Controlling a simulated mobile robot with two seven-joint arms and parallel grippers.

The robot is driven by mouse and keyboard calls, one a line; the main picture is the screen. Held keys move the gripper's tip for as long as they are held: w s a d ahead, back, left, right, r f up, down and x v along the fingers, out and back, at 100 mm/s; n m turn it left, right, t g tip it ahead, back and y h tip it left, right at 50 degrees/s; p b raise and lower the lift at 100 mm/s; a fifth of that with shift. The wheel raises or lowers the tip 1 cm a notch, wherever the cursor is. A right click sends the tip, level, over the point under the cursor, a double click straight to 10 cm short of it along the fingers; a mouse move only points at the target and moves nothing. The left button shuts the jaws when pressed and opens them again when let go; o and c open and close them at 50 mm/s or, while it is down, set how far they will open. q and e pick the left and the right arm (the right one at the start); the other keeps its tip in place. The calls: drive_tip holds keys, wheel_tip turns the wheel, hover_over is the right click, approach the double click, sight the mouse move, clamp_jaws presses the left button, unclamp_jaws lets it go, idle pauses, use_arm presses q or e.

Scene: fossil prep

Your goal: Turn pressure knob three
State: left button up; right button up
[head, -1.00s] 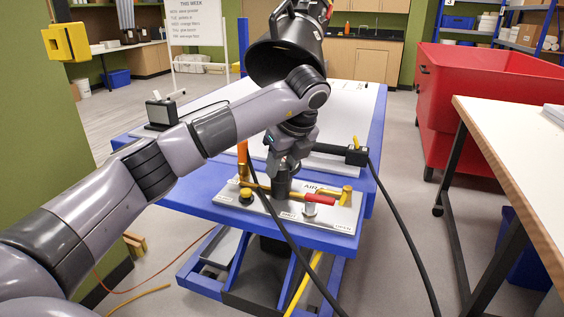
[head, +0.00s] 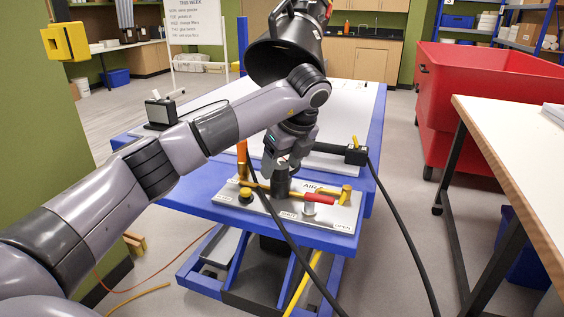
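A pale control panel (head: 330,219) marked "AIR" lies on the front end of the blue table. My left gripper (head: 281,171) points down over the middle of the panel, right at the top of a dark upright cylinder (head: 281,187). Whether its fingers grip this cylinder or only hover at it cannot be told. A round yellow knob (head: 246,195) stands to the left of it. A red-handled lever (head: 319,198) and a yellow fitting (head: 346,190) are to the right. No knob number is readable. My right gripper is not in view.
The blue lift table (head: 374,165) carries a black block (head: 356,155) behind the panel. Black hoses (head: 402,232) hang past the front. A large black hood (head: 287,48) is above my forearm. A red bin (head: 470,95) and a white-topped bench (head: 520,140) stand right.

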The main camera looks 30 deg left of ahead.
use_arm(q)
drive_tip(key=p+v, duration=0.1)
drive_tip(key=v, duration=0.6)
drive_tip(key=shift+s, duration=0.1)
idle(0.5)
